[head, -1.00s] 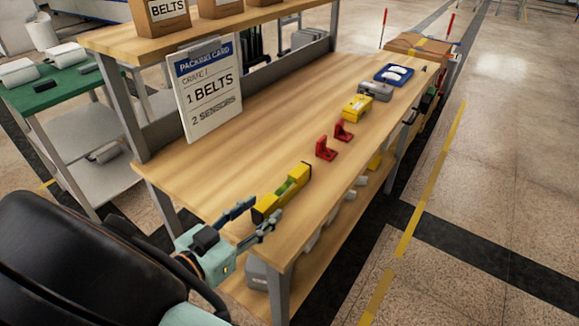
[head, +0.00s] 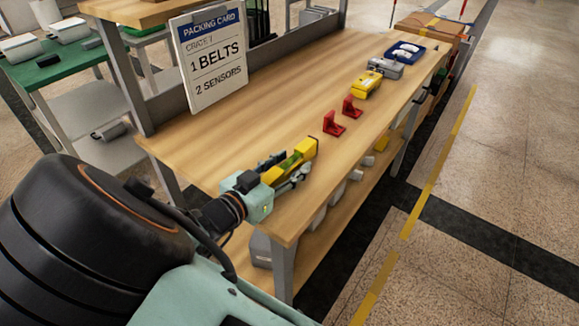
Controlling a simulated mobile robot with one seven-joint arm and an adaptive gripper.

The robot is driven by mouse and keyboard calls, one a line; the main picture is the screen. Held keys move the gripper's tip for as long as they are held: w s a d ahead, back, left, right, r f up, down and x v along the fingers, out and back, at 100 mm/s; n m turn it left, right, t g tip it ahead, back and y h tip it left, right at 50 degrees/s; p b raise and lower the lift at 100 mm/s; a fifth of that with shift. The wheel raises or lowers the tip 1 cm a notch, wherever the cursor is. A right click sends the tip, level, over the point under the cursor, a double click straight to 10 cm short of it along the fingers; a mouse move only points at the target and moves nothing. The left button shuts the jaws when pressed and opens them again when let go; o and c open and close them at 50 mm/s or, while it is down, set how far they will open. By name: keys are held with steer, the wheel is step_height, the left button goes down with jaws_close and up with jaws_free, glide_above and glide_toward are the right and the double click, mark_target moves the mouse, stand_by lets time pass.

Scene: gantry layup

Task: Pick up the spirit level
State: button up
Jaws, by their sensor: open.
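The spirit level (head: 303,150) is yellow and black with a green vial part. It lies on the wooden workbench (head: 220,140) near its front edge. My gripper (head: 284,168) is open, with one dark finger on each side of the level's near part. The gripper body hides the level's near end. I cannot tell whether the fingers touch it.
Two red brackets (head: 334,123) stand farther along the bench, then a yellow device (head: 367,85), a grey device (head: 386,68) and a blue tray (head: 405,54) with white items. A packing card (head: 210,60) stands at the back left. The bench middle is clear.

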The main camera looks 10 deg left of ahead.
steer(key=shift+c, duration=0.5)
jaws_close()
steer(key=shift+r, duration=0.2)
